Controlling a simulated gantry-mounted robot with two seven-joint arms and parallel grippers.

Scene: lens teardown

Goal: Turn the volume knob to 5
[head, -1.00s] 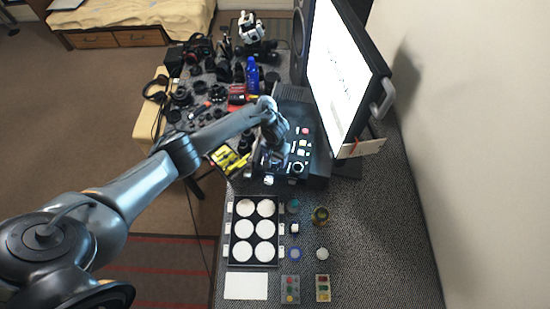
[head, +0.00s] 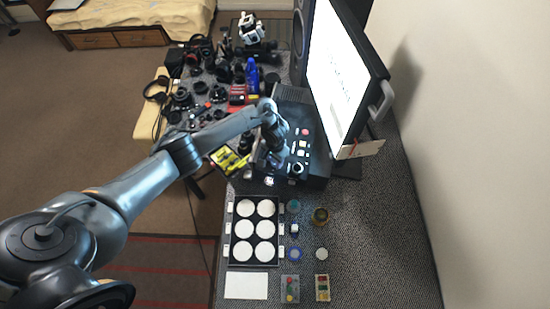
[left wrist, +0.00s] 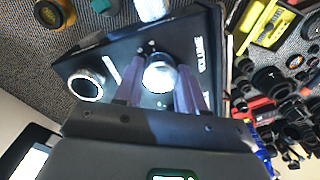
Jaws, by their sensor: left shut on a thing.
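The knob's pointer and the dial numbers cannot be read. In the head view, my left gripper (head: 274,160) is down at the left part of the black control box (head: 316,165), and hides the knob. My right gripper is not in view.
A large monitor (head: 340,75) stands behind the box. A yellow-and-black case (head: 228,160) lies left of it. A tray with white discs (head: 231,263) is in front. Camera parts crowd the table's far left.

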